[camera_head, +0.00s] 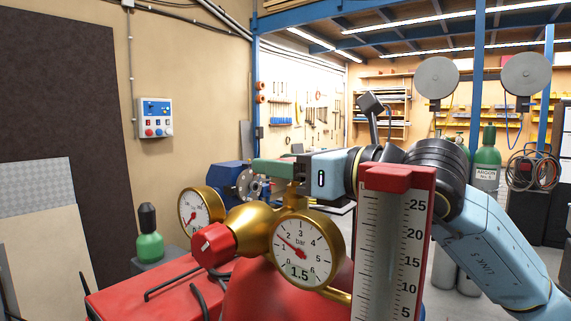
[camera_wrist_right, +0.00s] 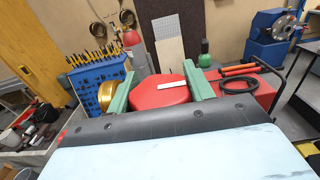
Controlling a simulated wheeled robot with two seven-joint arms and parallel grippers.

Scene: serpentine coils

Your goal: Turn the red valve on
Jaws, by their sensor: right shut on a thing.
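In the head view a red valve knob (camera_head: 213,245) with a white mark sits on the left of a brass regulator body (camera_head: 250,226). In the right wrist view a red valve part (camera_wrist_right: 158,90) with a white bar lies between the green fingers of my right gripper (camera_wrist_right: 161,88), which is shut on it. In the head view that gripper (camera_head: 272,168) is above and behind the brass body, and its grip is hidden. A front gauge (camera_head: 306,246) shows about 1.5 bar; a second gauge (camera_head: 194,211) is at the left. My left gripper is not in view.
A red scale column (camera_head: 397,175) stands close in front of my right arm. A red toolbox (camera_head: 130,290) with black cables is at the lower left. A green bottle (camera_head: 148,246) and a blue flanged machine (camera_head: 232,181) stand behind. A control box (camera_head: 155,118) is on the wall.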

